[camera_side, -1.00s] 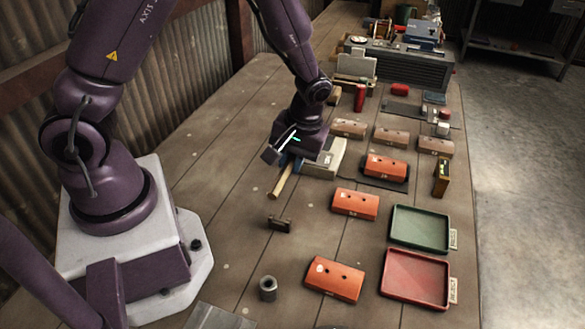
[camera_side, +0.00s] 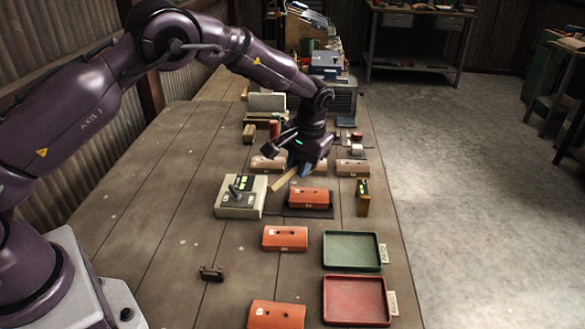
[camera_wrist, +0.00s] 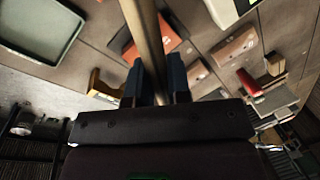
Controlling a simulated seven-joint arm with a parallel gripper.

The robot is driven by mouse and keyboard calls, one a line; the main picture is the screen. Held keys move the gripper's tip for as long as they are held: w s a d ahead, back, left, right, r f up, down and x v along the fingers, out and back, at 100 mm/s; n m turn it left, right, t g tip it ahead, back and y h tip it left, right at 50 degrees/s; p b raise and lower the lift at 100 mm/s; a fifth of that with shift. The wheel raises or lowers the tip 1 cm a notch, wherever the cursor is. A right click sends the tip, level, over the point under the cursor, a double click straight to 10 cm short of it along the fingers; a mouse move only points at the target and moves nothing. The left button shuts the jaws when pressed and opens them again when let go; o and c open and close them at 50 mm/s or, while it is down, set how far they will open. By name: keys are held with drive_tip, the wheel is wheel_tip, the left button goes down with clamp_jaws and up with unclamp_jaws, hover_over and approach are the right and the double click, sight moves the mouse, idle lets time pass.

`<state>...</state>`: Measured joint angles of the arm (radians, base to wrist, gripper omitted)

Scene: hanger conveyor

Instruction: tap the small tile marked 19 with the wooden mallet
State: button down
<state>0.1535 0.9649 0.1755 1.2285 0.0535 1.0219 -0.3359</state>
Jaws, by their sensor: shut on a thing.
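My gripper (camera_side: 300,168) is shut on the wooden handle of the mallet (camera_side: 283,181), above the back part of the table. The handle slants down and left from the jaws. In the wrist view it runs up between my two blue fingers (camera_wrist: 157,78). I cannot make out the mallet head. An orange tile with two holes (camera_side: 310,198) lies on a dark mat just below and in front of my gripper. Two more orange tiles (camera_side: 284,238) (camera_side: 276,314) lie nearer. Tan tiles (camera_side: 268,164) (camera_side: 352,168) lie beside my gripper. Their numbers are too small to read.
A grey control box (camera_side: 241,197) stands left of the mat. A small upright wooden block (camera_side: 363,197) stands on the right. A green tray (camera_side: 351,251) and a red tray (camera_side: 356,300) lie at front right. The table's left side is largely clear.

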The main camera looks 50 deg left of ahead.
drive_tip(key=shift+f, duration=2.2)
drive_tip(key=shift+f, duration=1.6)
drive_tip(key=shift+r, duration=4.05)
